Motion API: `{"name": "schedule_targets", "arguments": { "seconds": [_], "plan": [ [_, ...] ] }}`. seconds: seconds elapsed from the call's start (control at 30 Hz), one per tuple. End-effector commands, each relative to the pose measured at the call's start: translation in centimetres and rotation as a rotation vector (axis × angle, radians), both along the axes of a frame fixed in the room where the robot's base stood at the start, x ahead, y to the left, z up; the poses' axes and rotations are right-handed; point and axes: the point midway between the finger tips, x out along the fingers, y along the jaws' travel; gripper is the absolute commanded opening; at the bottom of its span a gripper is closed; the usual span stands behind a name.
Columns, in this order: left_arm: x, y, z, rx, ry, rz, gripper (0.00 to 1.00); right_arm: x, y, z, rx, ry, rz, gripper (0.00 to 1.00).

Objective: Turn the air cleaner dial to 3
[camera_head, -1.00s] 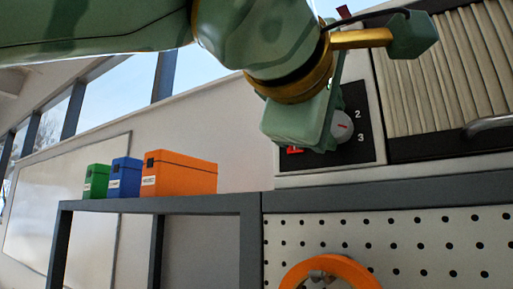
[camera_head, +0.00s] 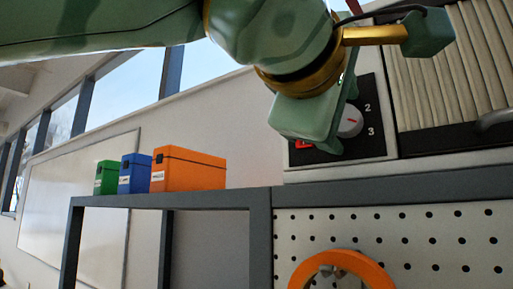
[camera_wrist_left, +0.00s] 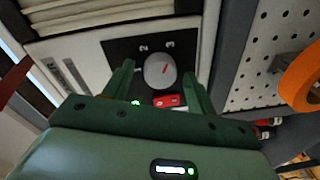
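The air cleaner's round pale dial (camera_head: 350,121) sits on a dark panel (camera_head: 377,146) with white numbers 2 and 3 beside it. In the head view my left gripper (camera_head: 335,128) hides the dial's left side. My right gripper is not in view.
A red switch (camera_wrist_left: 167,101) is below the dial. Slatted grille (camera_head: 450,70) and a handle (camera_head: 494,120) are to its right. Below is a pegboard (camera_head: 440,240) with an orange ring (camera_head: 377,277). Green (camera_head: 106,178), blue (camera_head: 133,174) and orange (camera_head: 190,169) boxes stand on a shelf at left.

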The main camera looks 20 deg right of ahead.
Motion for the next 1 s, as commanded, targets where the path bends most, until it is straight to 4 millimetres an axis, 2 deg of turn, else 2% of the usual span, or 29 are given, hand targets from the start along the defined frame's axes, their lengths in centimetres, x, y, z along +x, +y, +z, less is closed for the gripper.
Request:
{"name": "schedule_targets", "arguments": {
  "seconds": [0.13,0.23,0.5,0.7,0.8,1.0],
  "plan": [
    [-0.5,0.6,0.0,-0.002,-0.002,0.000,0.57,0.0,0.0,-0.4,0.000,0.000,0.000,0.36],
    [-1.6,1.9,0.0,-0.003,-0.001,0.000,0.57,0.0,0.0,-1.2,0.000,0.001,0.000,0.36],
    [-6.5,7.3,0.3,-0.004,-0.002,0.001,0.57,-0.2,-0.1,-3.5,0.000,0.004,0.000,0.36],
    [-9.5,10.4,0.6,-0.001,-0.002,-0.001,0.57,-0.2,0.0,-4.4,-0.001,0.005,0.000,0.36],
    [-10.3,11.4,0.7,-0.001,-0.001,0.001,0.57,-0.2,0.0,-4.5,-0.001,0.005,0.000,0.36],
    [-11.0,12.1,0.8,0.001,0.001,-0.001,0.57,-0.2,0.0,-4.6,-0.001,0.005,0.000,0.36]
  ]
}}
